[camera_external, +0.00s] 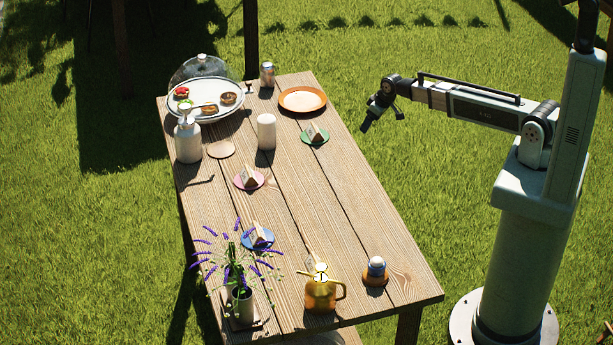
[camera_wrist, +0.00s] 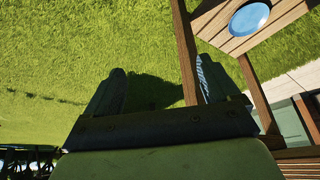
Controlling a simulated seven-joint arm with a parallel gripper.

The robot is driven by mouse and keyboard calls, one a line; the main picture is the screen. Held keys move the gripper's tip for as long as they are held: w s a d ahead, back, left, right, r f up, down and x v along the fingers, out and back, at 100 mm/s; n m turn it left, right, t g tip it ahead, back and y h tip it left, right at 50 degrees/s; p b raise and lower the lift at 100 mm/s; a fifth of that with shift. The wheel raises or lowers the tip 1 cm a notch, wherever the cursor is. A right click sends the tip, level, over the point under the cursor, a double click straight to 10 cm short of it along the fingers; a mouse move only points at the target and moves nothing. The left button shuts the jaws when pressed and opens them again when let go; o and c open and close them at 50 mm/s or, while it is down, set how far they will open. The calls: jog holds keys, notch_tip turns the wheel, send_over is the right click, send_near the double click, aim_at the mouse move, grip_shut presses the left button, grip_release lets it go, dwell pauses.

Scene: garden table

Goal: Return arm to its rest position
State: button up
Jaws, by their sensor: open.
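My gripper (camera_external: 381,113) hangs over the grass beyond the right edge of the wooden table (camera_external: 335,180), apart from everything on it. My arm reaches left from its base at the right of the external view, with the wrist bent downward.
The table holds an orange plate (camera_external: 302,99), a domed tray (camera_external: 205,116), a white canister (camera_external: 188,142), a white cylinder (camera_external: 266,132), small coloured plates with wedges, a lavender pot (camera_external: 242,305) and a yellow jug (camera_external: 320,296). Grass around my gripper is free.

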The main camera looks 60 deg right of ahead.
jog(key=s+a+f+g, duration=0.2)
jog(key=s+a+f, duration=0.2)
jog(key=s+f, duration=0.25)
jog(key=s+a+f+g+y, duration=0.1)
jog(key=s+a+f+g, duration=0.15)
jog(key=s+f, duration=0.4)
jog(key=s+a+f+g, duration=0.1)
jog(key=s+a+f, duration=0.35)
jog(key=s, duration=0.25)
jog(key=s+a+f+g, duration=0.1)
jog(key=s+f+g, duration=0.1)
jog(key=s, duration=0.6)
jog(key=s+a+f+g, duration=0.1)
jog(key=s+a+f, duration=0.1)
jog(key=s, duration=0.7)
jog(key=s+a+f+g, duration=0.2)
jog(key=s+f, duration=0.2)
jog(key=s, duration=0.5)
jog(key=shift+a+n+g, duration=0.15)
jog(key=shift+n+g, duration=0.2)
jog(key=shift+n, duration=0.05)
